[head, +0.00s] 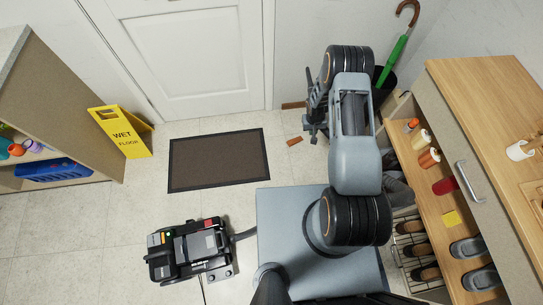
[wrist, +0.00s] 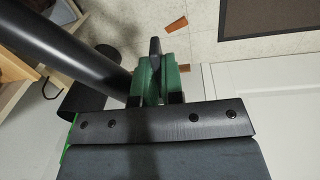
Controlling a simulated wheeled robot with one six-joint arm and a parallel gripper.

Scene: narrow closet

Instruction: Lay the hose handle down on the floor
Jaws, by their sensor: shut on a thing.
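My gripper (head: 312,120) hangs low over the floor near the door in the head view, and much of it is dark against my arm. In the wrist view its jaws (wrist: 156,88) are closed, with green pieces between them and a dark tip sticking out beyond. The thing held appears to be the hose handle; a thick black tube (wrist: 60,52) runs from the upper left down to the jaws. Where the tube meets the jaws is hidden. In the head view my arm covers the handle. The black vacuum-like machine (head: 190,248) stands on the floor at lower left, with a grey hose stub (head: 243,235).
A dark mat (head: 218,160) lies before the white door (head: 185,50). A yellow wet-floor sign (head: 122,132) stands left. An orange-brown block (head: 295,141) lies near my gripper. Bare tiles surround the mat.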

